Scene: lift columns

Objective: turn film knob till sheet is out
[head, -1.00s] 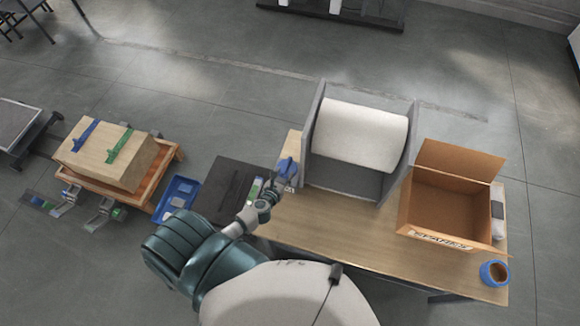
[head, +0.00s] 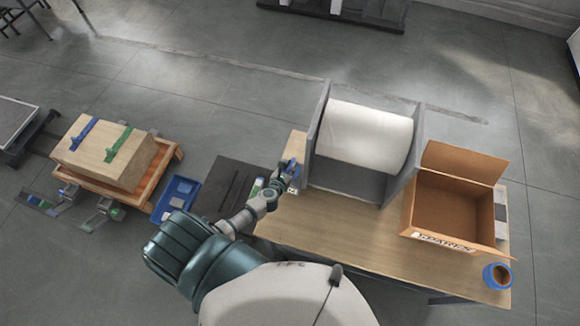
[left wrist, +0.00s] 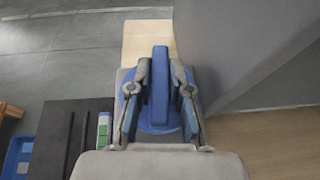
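The film knob (left wrist: 160,85) is a blue bar on a round blue disc, seen end-on in the left wrist view. It also shows small in the head view (head: 292,171), at the left side of the grey film stand. My left gripper (left wrist: 160,72) has one finger on each side of the bar, with the tips close against it. Lower down, the fingers stand apart from the bar. The white film roll (head: 367,137) lies between the stand's grey side walls (head: 316,130). No separate sheet shows outside the stand. My right gripper is not in view.
Left are a dark board (head: 222,190), a blue tray (head: 176,197) and a wooden box (head: 105,152). The table front is clear.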

